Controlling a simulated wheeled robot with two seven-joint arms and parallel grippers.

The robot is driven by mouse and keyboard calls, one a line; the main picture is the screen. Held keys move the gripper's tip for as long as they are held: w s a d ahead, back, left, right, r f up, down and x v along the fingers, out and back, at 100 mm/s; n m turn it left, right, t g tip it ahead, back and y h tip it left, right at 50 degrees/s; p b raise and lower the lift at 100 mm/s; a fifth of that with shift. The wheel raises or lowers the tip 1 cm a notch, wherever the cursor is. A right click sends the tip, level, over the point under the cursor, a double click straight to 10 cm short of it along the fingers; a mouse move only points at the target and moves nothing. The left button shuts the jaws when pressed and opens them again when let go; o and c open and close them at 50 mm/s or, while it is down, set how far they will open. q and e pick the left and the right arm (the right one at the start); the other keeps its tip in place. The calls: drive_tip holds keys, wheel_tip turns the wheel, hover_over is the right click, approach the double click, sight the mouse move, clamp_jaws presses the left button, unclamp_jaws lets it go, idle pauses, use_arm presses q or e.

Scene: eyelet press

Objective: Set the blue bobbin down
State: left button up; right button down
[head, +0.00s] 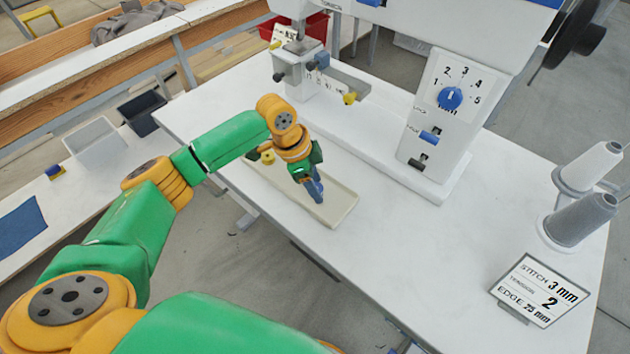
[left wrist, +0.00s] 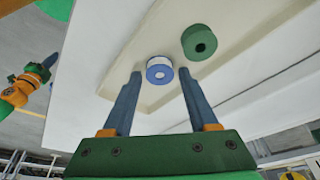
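A green bobbin (left wrist: 199,42) is close beside the blue one. A yellow bobbin (head: 268,157) is at the tray's far end. The white machine (head: 440,110) stands behind the tray. Thread cones (head: 580,219) and a stitch card (head: 540,290) are at the right. The table's middle is clear.

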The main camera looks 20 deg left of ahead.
use_arm(q)
drive_tip(key=shift+o, duration=0.2)
drive_tip(key=v, duration=1.2)
drive_tip(key=shift+p, duration=0.3)
drive_tip(key=shift+r, duration=0.1)
